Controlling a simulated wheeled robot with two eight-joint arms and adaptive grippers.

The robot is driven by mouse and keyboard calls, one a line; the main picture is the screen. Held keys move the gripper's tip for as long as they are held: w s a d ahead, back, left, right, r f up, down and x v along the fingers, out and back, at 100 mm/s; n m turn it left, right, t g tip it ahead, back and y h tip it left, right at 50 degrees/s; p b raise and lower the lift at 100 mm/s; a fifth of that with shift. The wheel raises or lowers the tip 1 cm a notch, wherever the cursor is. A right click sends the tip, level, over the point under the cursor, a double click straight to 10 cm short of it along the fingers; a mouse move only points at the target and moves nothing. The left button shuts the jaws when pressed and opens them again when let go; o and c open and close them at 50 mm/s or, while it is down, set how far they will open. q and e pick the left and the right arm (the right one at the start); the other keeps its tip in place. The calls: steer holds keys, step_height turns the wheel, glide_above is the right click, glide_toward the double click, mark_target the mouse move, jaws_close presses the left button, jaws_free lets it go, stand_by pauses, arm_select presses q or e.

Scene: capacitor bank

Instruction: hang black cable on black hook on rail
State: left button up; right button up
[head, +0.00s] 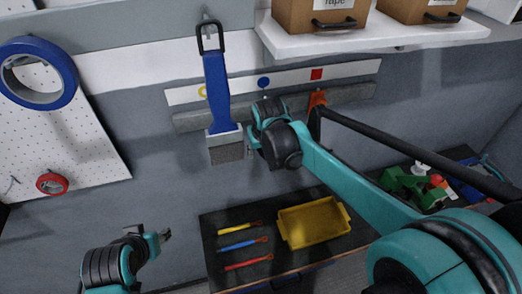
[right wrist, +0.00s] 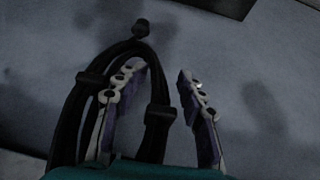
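The black cable (right wrist: 72,105) shows in the right wrist view as a looped bundle with two dark ties. My right gripper (right wrist: 158,70) has its fingers apart. The left finger overlaps the loop and the right finger stands clear of it. A small black knob (right wrist: 140,28), which looks like a hook end, is just above the top of the loop; I cannot tell whether the cable rests on it. In the head view the right wrist hides the cable below the grey rail (head: 345,93). My left gripper (head: 165,236) is low at left, too small to judge.
A blue brush (head: 217,90) hangs left of the right wrist. An orange item (head: 317,99) is at the rail. A shelf (head: 385,38) with boxes is above. A yellow tray (head: 313,224) and screwdrivers (head: 242,245) lie below. A long black bar (head: 420,154) crosses at right.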

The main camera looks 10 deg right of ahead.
steer(key=shift+r, duration=0.5)
steer(key=v, duration=0.7)
steer(key=s+d+f+b, duration=0.1)
steer(key=s+f+b, duration=0.4)
steer(key=f+b, duration=0.4)
steer(key=s+d+f+t+b, duration=0.1)
steer(key=s+f+b, duration=0.5)
steer(key=f, duration=0.9)
steer(key=s+d+f+t+b, duration=0.1)
steer(key=s+f+b, duration=0.5)
steer(key=f+b, duration=0.5)
steer(key=shift+d+f+b, duration=0.15)
steer(key=shift+f+b, duration=0.25)
steer(key=shift+f, duration=0.15)
